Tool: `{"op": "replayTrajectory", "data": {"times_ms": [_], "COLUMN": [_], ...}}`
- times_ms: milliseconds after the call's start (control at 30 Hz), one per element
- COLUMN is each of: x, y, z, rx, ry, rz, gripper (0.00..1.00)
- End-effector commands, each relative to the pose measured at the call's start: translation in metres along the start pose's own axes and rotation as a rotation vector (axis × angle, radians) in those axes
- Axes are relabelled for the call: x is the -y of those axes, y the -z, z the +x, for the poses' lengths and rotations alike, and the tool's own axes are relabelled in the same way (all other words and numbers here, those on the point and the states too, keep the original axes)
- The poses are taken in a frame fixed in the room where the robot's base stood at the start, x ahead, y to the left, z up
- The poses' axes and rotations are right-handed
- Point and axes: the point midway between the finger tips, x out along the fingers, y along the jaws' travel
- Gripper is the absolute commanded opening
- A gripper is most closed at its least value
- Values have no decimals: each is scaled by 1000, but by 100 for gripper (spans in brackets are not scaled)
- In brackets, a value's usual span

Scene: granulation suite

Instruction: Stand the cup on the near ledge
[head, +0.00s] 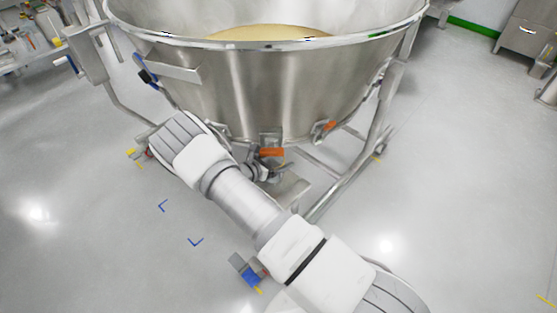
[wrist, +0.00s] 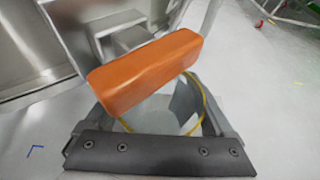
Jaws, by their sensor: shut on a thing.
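A pale grey cup with a thin yellow rim (wrist: 184,106) sits between the fingers of my gripper (wrist: 158,112) in the wrist view. My gripper is shut on it. An orange block-shaped handle (wrist: 146,72) crosses in front and hides much of the cup and the fingertips. In the head view my gripper (head: 270,171) is small and partly hidden by my arm, just under the front of the steel vessel (head: 235,95). The cup cannot be made out clearly there. A flat steel plate (head: 290,190) lies low beside it; I cannot tell whether this is the near ledge.
The vessel holds pale powder (head: 270,32) and stands on a tubular frame (head: 345,178). Another orange handle (head: 326,127) is on its right side. A bench with small items (head: 32,40) is at the back left. The floor has blue corner marks (head: 195,242) and is largely clear.

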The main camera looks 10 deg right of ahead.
Motion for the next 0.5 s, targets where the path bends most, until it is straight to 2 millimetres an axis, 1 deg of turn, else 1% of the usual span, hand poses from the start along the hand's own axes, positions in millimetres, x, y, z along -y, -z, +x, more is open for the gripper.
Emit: {"op": "replayTrajectory", "data": {"times_ms": [67, 100, 133, 167, 367, 500], "x": [0, 0, 0, 0, 0, 0], "y": [4, 3, 3, 3, 3, -2], "z": [2, 1, 1, 1, 1, -1], "rx": [0, 0, 0, 0, 0, 0], "ry": [0, 0, 0, 0, 0, 0], "rz": [0, 0, 0, 0, 0, 1], "gripper": [34, 92, 97, 100, 100, 100]}}
